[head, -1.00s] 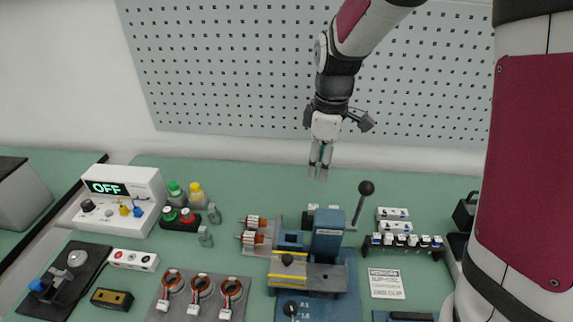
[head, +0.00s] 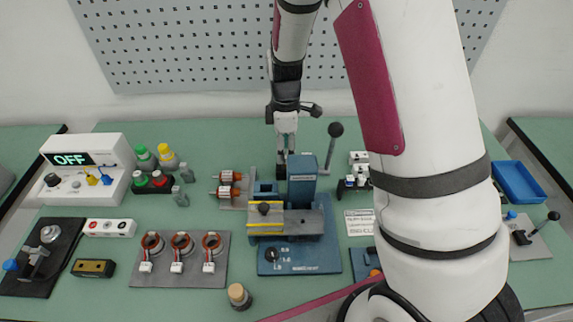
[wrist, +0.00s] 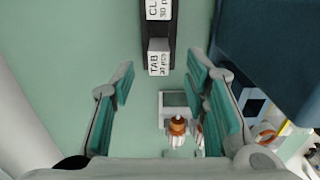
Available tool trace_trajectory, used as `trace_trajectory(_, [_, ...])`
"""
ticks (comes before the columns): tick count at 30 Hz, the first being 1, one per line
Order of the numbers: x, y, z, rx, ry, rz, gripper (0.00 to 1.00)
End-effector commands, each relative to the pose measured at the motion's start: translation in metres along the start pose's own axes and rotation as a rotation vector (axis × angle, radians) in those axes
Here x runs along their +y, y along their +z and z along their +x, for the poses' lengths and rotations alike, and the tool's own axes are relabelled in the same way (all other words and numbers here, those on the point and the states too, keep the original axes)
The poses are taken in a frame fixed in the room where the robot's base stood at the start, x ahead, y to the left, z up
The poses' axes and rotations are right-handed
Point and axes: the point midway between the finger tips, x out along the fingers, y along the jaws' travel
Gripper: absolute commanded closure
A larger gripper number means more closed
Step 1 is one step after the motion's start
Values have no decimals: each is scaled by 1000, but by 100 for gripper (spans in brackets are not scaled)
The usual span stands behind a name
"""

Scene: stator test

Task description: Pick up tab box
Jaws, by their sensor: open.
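The tab box (wrist: 159,58) is a small white box with "TAB 20 pcs" in black letters. In the wrist view it sits at the end of a narrow dark holder (wrist: 172,43). My gripper (wrist: 162,78) is open, with its teal-padded fingers spread to the left and right of the box's line. In the head view my gripper (head: 286,160) is low behind the blue press (head: 303,190). The tab box cannot be made out there.
A second white box (wrist: 159,9) stands in the same holder, past the tab box. Copper-wound rotors on a grey tray (wrist: 174,99) lie nearer my gripper. The blue press body (wrist: 275,50) stands close on the right. Green table shows on the left.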

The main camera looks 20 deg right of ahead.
Motion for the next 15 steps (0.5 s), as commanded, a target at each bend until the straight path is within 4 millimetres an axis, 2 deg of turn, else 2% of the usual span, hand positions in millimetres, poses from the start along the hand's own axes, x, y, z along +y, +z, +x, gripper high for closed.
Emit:
trace_trajectory(9, [0,2,40,-2,-4,0,58])
trace_trajectory(15, [1,2,50,-1,-1,0,58])
